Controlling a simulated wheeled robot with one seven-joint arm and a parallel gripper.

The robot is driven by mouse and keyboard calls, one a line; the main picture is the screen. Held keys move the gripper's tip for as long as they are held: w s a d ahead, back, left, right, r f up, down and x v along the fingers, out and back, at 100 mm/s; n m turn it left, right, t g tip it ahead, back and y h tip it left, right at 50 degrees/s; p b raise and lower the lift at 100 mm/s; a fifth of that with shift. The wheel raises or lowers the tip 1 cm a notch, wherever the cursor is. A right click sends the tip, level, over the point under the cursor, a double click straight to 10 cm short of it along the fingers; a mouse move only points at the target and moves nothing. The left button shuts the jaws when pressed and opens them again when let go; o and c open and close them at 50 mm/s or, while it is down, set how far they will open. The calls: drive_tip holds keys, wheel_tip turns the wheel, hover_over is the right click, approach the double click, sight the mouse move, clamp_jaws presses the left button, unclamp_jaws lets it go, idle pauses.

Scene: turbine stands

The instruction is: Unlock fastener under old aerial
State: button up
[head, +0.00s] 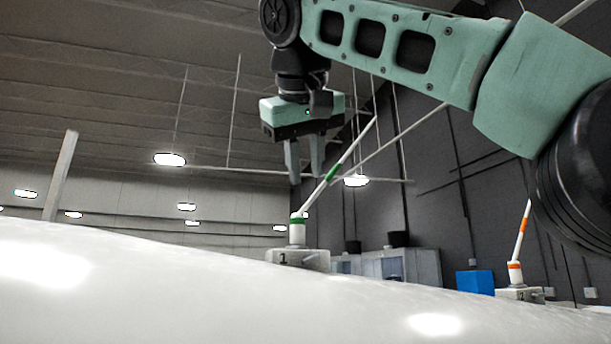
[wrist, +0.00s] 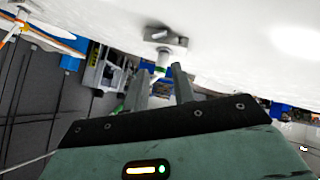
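A white aerial with green bands (head: 330,172) leans up to the right from a white base on a grey mount (head: 290,258) marked 1. A second white aerial with orange bands (head: 522,228) rises from a similar mount (head: 518,293) at the right. The pictures do not tell which is the old one. My gripper (head: 305,175) hangs fingers down above the green-banded aerial's base, open and empty, apart from it. In the wrist view my gripper (wrist: 160,77) has its fingers either side of that base's line, with the grey mount (wrist: 165,38) beyond. No fastener shows clearly.
A broad white curved surface (head: 150,290) carries the green-banded aerial's mount and fills the foreground. A blue box (head: 475,282) and grey cabinets (head: 400,266) stand behind it. The slanting green-banded rod passes close to the right of my fingers.

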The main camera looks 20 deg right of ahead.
drive_tip(key=w, duration=0.4)
drive_tip(key=shift+w+a+f+p, duration=0.25)
drive_tip(key=shift+a+p, duration=0.1)
clamp_jaws()
hover_over(311, 259)
drive_tip(key=s+a, duration=0.2)
drive_tip(key=a, duration=0.2)
drive_tip(key=f, duration=0.5)
drive_tip(key=shift+w+d+f, duration=0.15)
drive_tip(key=shift+w+f, duration=0.05)
drive_tip(key=shift+f, duration=0.2)
drive_tip(key=f, duration=0.2)
drive_tip(key=d+f, duration=0.1)
drive_tip(key=shift+w+d, duration=0.1)
drive_tip(key=shift+w, duration=0.25)
drive_tip(key=shift+w+d+f, duration=0.1)
drive_tip(key=shift+d+f, duration=0.2)
drive_tip(key=shift+f, duration=0.45)
